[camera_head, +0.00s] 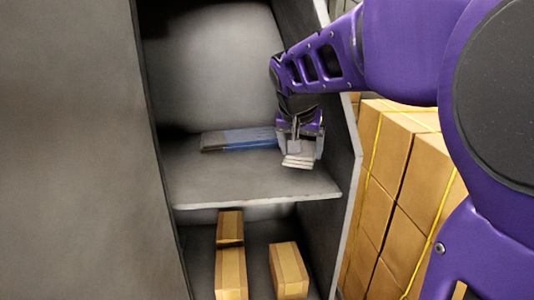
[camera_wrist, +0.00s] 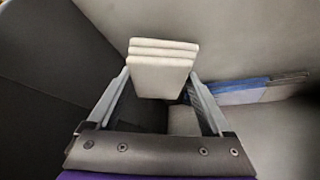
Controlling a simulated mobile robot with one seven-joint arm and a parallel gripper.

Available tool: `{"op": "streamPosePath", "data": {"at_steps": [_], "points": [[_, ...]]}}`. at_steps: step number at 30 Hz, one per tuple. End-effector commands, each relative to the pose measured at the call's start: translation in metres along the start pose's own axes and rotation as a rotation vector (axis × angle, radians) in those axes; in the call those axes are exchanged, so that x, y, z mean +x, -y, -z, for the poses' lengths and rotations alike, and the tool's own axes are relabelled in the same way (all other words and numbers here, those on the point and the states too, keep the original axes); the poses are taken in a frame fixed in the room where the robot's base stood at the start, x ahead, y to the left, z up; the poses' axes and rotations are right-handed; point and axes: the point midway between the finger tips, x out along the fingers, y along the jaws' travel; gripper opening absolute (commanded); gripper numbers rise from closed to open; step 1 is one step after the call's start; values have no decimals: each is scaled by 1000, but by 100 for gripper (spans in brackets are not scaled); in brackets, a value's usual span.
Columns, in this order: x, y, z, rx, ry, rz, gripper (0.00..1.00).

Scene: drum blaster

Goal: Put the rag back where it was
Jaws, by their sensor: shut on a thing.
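A folded whitish rag (camera_wrist: 160,66) sits between the fingers of my gripper (camera_wrist: 158,88) in the wrist view. My gripper is shut on it. In the head view my gripper (camera_head: 299,150) is inside the grey cabinet, over the right part of the middle shelf (camera_head: 250,185), with the rag (camera_head: 298,161) at its tips. I cannot tell whether the rag touches the shelf. A blue and grey flat stack (camera_head: 238,140) lies on the shelf to the left of my gripper, and it also shows at the right in the wrist view (camera_wrist: 245,91).
The cabinet's side wall (camera_head: 340,155) is close to the right of my gripper. Several cardboard boxes (camera_head: 289,270) stand in the compartment below. Strapped boxes (camera_head: 400,180) are stacked outside at the right. The front left of the shelf is clear.

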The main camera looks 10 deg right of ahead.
Motion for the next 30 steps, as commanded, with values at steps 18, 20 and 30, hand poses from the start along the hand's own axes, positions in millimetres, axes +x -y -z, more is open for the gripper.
{"op": "streamPosePath", "data": {"at_steps": [18,20,30], "points": [[27,4,-31,0,2,-1,39],[25,4,-30,0,2,-1,95],[24,4,-29,0,2,-1,100]]}}
